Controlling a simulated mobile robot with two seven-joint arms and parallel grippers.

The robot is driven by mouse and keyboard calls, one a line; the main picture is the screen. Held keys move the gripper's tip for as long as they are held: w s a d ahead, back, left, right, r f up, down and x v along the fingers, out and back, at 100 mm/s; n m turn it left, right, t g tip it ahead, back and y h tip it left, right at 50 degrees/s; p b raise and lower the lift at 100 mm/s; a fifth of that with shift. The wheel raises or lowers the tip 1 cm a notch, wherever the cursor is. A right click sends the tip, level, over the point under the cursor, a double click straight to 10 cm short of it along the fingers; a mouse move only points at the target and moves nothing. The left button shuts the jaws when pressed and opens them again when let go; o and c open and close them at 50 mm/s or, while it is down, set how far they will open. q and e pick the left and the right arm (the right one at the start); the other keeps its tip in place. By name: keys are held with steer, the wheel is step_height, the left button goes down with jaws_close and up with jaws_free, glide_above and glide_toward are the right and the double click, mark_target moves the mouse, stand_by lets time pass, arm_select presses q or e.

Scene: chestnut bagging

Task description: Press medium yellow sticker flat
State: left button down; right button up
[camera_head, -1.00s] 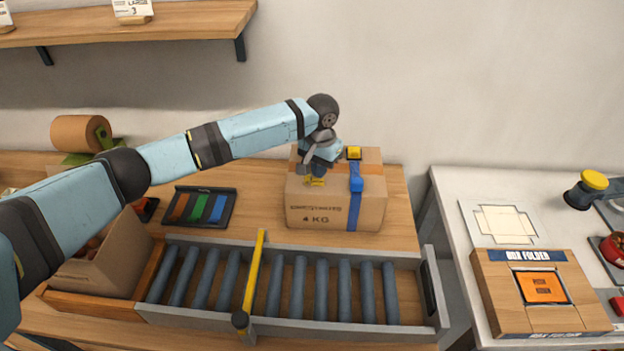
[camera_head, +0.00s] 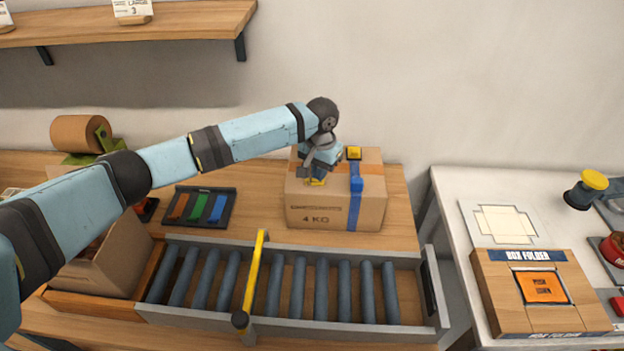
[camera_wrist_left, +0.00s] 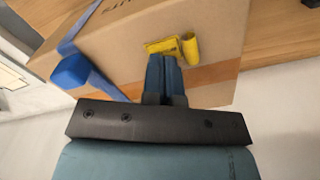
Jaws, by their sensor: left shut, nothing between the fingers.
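A cardboard box (camera_head: 310,216) stands on the wooden table and also fills much of the left wrist view (camera_wrist_left: 118,32). On its top lies a yellow sticker (camera_head: 317,183), seen in the left wrist view (camera_wrist_left: 165,46) partly flat with one end curled up. My left gripper (camera_head: 316,178) is shut and empty, its fingertips (camera_wrist_left: 165,62) at the sticker's near edge. Whether they touch it I cannot tell. My right gripper is not in view.
A blue strap (camera_head: 354,206) with a blue clip (camera_head: 357,185) and orange tape cross the box. In front lies a roller conveyor (camera_head: 300,324) with a yellow bar (camera_head: 255,272). A tray of coloured strips (camera_head: 228,216) is to the left. A box folder (camera_head: 490,290) stands right.

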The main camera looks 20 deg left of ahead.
arm_select(q)
steer(key=shift+f, duration=0.8)
steer(key=shift+s+f+p, duration=0.15)
steer(key=shift+p, duration=0.45)
stand_by(2.7)
step_height(320, 180, up, 4)
steer(key=p, duration=0.4)
steer(key=shift+p, duration=0.3)
steer(key=shift+r+p, duration=0.6)
steer(key=shift+p, duration=0.05)
step_height(320, 180, up, 2)
steer(key=shift+r+p, duration=0.1)
steer(key=shift+p, duration=1.15)
